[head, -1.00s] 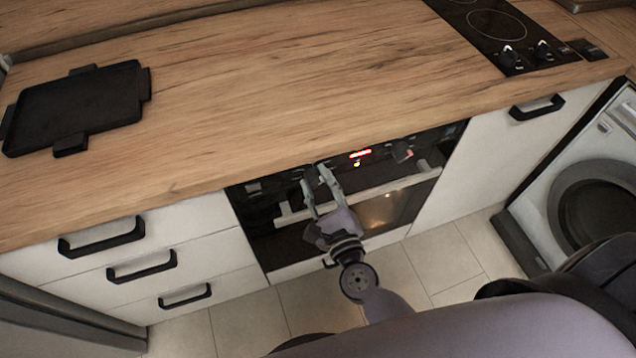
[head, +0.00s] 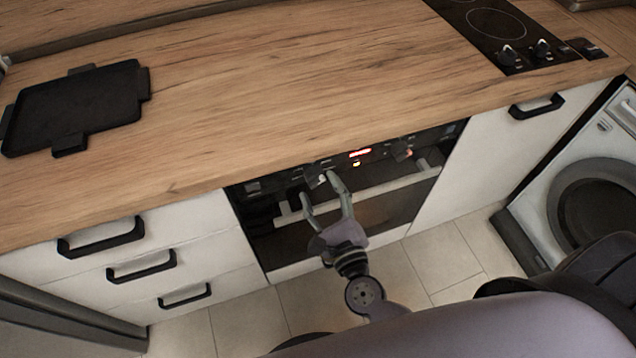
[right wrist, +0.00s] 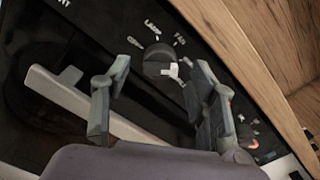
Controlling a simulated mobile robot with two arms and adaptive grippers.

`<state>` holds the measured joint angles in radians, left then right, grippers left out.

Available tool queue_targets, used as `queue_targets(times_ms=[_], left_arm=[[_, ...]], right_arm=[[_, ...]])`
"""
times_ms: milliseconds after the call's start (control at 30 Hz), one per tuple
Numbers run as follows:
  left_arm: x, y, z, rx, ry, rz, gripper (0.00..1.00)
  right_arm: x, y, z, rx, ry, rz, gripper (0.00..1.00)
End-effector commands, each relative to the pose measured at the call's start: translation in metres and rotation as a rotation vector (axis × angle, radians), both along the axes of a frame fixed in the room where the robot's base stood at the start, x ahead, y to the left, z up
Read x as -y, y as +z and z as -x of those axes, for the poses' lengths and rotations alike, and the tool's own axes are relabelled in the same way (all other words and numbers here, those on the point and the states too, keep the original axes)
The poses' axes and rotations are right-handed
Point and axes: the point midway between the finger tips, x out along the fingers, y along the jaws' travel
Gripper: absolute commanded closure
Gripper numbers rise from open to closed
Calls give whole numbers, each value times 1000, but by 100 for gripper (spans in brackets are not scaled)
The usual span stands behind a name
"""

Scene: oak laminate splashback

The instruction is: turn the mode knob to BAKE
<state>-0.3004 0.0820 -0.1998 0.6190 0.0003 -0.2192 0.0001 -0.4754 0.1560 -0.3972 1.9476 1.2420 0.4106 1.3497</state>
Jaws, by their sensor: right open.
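The mode knob (right wrist: 158,62) is a dark round knob with a white pointer mark on the black oven panel, ringed by small white labels. In the right wrist view its pointer faces the lower right, away from the readable labels above; I cannot make out which label it meets. It also shows small in the head view (head: 314,175), partly behind a fingertip. My right gripper (head: 319,185) is open and empty in front of the panel. In the right wrist view its fingers (right wrist: 161,72) stand either side of the knob, apart from it. My left gripper is not in view.
The pale oven handle bar (head: 390,186) runs below the panel, close to my fingers. The wooden worktop (head: 240,110) overhangs above. A black tray (head: 75,108) lies on it.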

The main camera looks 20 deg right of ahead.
Motion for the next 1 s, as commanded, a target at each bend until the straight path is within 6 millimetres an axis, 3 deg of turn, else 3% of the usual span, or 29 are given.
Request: queue_targets(times_ms=[200, 400, 600, 1000], left_arm=[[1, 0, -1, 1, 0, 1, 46], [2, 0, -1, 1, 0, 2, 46], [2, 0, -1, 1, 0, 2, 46], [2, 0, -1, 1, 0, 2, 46]], right_arm=[[1, -1, 50, -4, 3, 2, 46], [3, -1, 82, -2, 2, 1, 46], [3, 0, 94, -1, -1, 0, 46], [3, 0, 94, -1, -1, 0, 46]])
